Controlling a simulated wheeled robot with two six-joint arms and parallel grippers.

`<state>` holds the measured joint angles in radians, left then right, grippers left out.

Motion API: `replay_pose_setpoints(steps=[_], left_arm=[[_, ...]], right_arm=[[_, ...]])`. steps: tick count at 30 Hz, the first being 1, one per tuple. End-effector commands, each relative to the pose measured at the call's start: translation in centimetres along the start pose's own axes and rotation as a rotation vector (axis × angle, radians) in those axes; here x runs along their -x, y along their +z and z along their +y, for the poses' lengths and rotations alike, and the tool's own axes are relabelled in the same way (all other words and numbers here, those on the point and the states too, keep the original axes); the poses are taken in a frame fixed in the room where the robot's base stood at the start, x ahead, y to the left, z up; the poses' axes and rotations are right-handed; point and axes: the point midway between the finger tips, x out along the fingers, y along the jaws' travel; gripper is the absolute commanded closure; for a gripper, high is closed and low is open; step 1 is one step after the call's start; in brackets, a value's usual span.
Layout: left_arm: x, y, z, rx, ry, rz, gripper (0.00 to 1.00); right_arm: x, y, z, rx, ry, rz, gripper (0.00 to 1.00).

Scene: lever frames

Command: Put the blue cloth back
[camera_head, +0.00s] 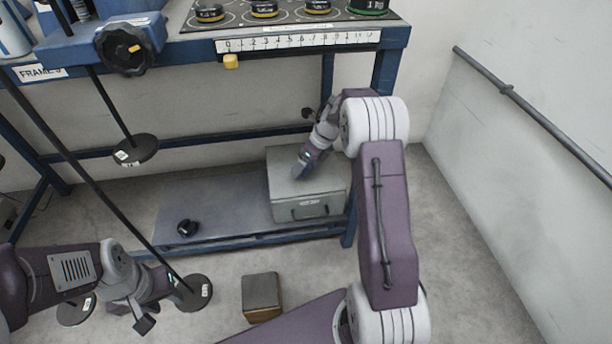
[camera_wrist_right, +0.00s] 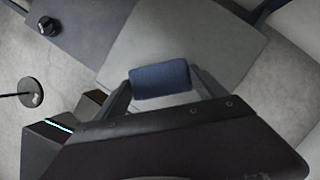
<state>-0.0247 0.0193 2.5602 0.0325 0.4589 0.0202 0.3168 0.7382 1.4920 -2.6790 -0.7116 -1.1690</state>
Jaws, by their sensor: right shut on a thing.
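The blue cloth (camera_wrist_right: 160,81) shows in the right wrist view as a small dark blue roll or folded pad. My right gripper (camera_wrist_right: 162,86) is shut on it, with one finger at each end. Under it in that view is the flat lid of a grey box (camera_wrist_right: 190,35); I cannot tell whether the cloth touches the lid. In the head view my right arm reaches down to this grey box (camera_head: 306,196), and I cannot make out the cloth there. My left gripper (camera_head: 166,306) is at the lower left of the head view, open and empty, above the floor.
The box stands on the right end of a low shelf (camera_head: 225,195) under a blue bench (camera_head: 393,40). A small black object (camera_head: 187,228) lies on the shelf. A brown-sided block (camera_head: 261,297) and round black weights (camera_head: 194,292) are in front. A wall rail (camera_head: 530,108) runs at right.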

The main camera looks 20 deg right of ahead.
Motion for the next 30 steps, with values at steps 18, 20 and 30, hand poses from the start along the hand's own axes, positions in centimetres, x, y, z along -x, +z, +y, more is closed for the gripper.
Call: replay_pose_setpoints(steps=[18,20,30], left_arm=[[-2.6,0.2,-0.1,0.000,0.000,0.001,0.64],[-2.6,0.2,-0.1,0.000,0.000,0.001,0.64],[-2.6,0.2,-0.1,0.000,0.000,0.001,0.64]], right_arm=[[-3.4,-1.4,0.0,0.000,0.000,0.000,0.11],[-3.4,-1.4,0.0,0.000,0.000,0.000,0.00],[-3.2,-1.3,0.0,0.000,0.000,0.000,0.00]])
